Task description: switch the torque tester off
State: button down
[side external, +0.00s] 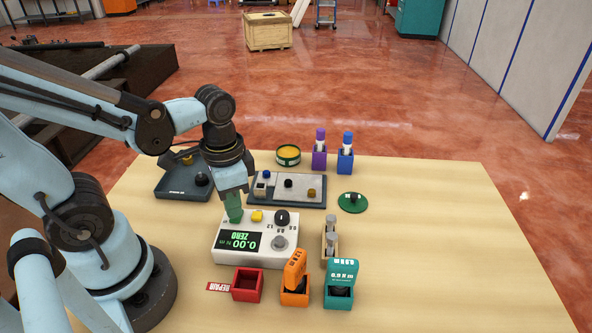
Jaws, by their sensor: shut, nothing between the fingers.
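The torque tester (256,257) is a white box near the middle of the table. Its dark display is lit and reads 0.00 and ZERO, upside down in this view. A yellow button (257,216), a black knob (282,217) and a grey round socket (279,242) are on its top. A green patch (236,217) shows at its back left corner. My gripper (234,208) points down right over that green patch, with shut, green-tinted fingertips and nothing held. I cannot tell whether the tips touch the tester or hover just above it.
Behind the tester lies a grey tray (293,204) with small knobs; a dark tray (174,192) is at left. Red (247,286), orange (294,298) and teal (340,297) holders stand in front. A wooden stand (330,244) is close right. The table's right side is clear.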

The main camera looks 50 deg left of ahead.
jog(key=shift+f, duration=0.65)
jog(key=shift+r, duration=3.55)
jog(key=w+r+n+t, duration=0.2)
jog(key=w+n+t, duration=0.1)
jog(key=w+t, duration=0.4)
jog(key=shift+w, duration=0.15)
